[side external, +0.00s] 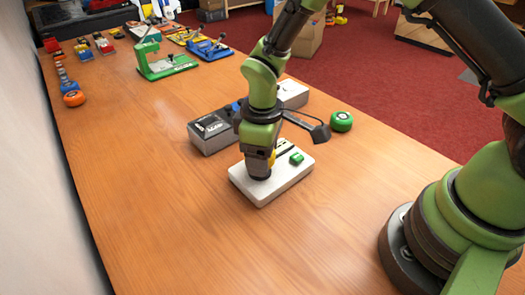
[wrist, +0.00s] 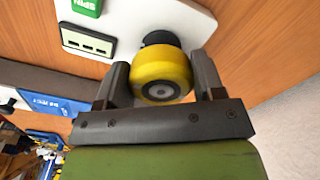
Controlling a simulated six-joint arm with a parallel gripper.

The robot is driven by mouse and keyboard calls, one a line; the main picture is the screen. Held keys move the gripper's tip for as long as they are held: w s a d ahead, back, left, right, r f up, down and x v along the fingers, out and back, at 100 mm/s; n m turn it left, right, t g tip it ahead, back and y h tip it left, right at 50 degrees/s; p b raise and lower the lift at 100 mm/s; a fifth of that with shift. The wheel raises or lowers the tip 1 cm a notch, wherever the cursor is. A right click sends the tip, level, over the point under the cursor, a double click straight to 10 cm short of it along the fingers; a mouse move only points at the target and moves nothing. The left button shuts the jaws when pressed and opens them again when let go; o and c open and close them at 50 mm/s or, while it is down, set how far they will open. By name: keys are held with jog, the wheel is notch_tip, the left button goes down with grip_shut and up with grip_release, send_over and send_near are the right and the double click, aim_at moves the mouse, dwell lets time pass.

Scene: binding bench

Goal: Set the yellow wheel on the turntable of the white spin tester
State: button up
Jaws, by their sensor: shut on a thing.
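The yellow wheel (wrist: 161,66) is between the two fingers of my gripper (wrist: 162,80) in the wrist view, and the fingers are shut on it. Just beyond it a dark round part, the turntable (wrist: 160,38), shows on the white spin tester (wrist: 120,15). The wheel overlaps the turntable in this view; I cannot tell whether they touch. In the side view my gripper (side external: 259,168) points down over the left part of the white spin tester (side external: 285,188). Only a sliver of yellow shows beside the fingers there.
The tester has a green block (side external: 296,159) and a dark display panel (wrist: 86,41). A grey box (side external: 211,132) stands behind it, and a green wheel (side external: 341,121) lies to the right. An orange wheel (side external: 74,98) is far left. The front of the bench is clear.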

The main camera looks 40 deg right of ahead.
jog(key=shift+f, duration=0.7)
jog(key=shift+f, duration=0.3)
dwell(0.3)
jog(key=o, duration=1.2)
jog(key=shift+r, duration=5.7)
